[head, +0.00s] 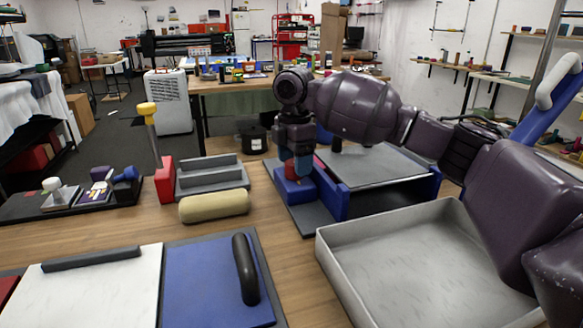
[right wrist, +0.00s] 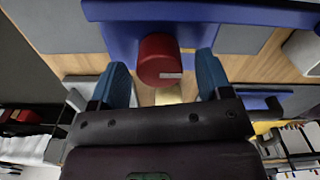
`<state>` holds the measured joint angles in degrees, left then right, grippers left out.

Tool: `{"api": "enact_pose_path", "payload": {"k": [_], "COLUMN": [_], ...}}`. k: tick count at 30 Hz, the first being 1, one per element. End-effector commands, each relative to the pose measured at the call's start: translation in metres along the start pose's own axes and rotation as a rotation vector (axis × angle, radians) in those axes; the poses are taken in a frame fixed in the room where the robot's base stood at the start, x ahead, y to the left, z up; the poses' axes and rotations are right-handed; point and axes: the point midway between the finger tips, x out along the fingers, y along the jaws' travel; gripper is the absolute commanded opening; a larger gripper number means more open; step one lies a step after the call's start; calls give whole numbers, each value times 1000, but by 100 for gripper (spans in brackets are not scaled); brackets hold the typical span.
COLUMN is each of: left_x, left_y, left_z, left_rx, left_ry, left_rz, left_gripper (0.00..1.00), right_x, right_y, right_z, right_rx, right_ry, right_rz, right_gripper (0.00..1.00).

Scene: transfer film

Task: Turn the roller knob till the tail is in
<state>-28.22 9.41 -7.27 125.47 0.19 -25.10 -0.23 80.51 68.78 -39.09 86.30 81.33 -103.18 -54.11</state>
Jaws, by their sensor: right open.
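A blue roller device (head: 362,199) with a grey flat top stands on the table right of centre. Its red knob (head: 319,169) is partly hidden behind my right gripper (head: 302,172), which points down at the device's left end. In the right wrist view the red knob (right wrist: 160,60) has a small pale mark and projects from the blue body (right wrist: 118,32). The two blue fingers stand open, one on each side of the knob, with gaps visible. I cannot make out the film tail. My left gripper is not in view.
An empty grey tray (head: 340,254) lies in front of the device. A cream roll (head: 214,206) lies by a grey holder (head: 211,180) with a red block. A blue panel (head: 203,285) with a black handle is at front left. Bare wood lies between.

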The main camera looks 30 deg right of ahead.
Motion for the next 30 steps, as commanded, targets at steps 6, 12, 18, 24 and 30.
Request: {"api": "enact_pose_path", "payload": {"k": [6, 12, 18, 24, 30], "left_x": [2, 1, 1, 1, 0], "left_y": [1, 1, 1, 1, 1], "left_z": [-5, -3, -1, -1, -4], "left_rx": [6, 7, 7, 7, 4], "left_ry": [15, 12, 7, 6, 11], "left_rz": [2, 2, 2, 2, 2], "left_gripper": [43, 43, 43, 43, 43], "right_x": [14, 13, 13, 13, 11], "right_y": [0, 0, 0, 0, 0], "right_z": [0, 0, 0, 0, 0], "right_rx": [0, 0, 0, 0, 11], "right_ry": [0, 0, 0, 0, 0], "right_rz": [1, 3, 2, 2, 3], "right_gripper": [72, 72, 55, 24, 23]}}
